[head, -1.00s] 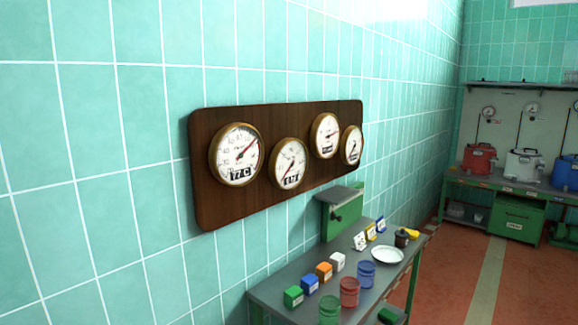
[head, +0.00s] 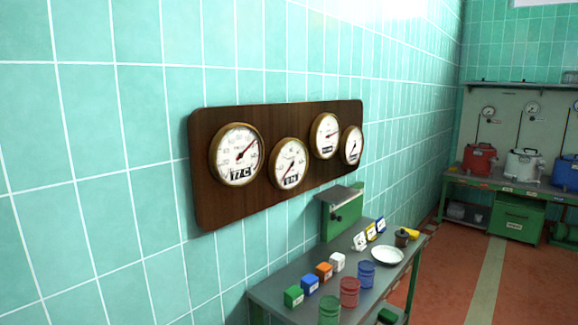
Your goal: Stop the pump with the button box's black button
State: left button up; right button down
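No button box with a black button can be made out in the head view. A green box with a grey top (head: 341,211) stands at the wall end of the bench; a small dark knob shows on its front, too small to identify. A dark wooden board on the tiled wall carries round brass-rimmed gauges. The leftmost gauge (head: 236,154) has a window reading 77 C. The second gauge (head: 289,163), the third gauge (head: 324,136) and the rightmost gauge (head: 352,145) have windows too small to read surely. Neither of my grippers is in view.
A grey bench (head: 292,275) below holds coloured cubes, red, blue and green cups, a white plate (head: 387,256) and small cards. At the far right, a red kettle (head: 480,158), a white kettle (head: 523,164) and a blue kettle (head: 566,173) stand on another bench. Red floor lies between.

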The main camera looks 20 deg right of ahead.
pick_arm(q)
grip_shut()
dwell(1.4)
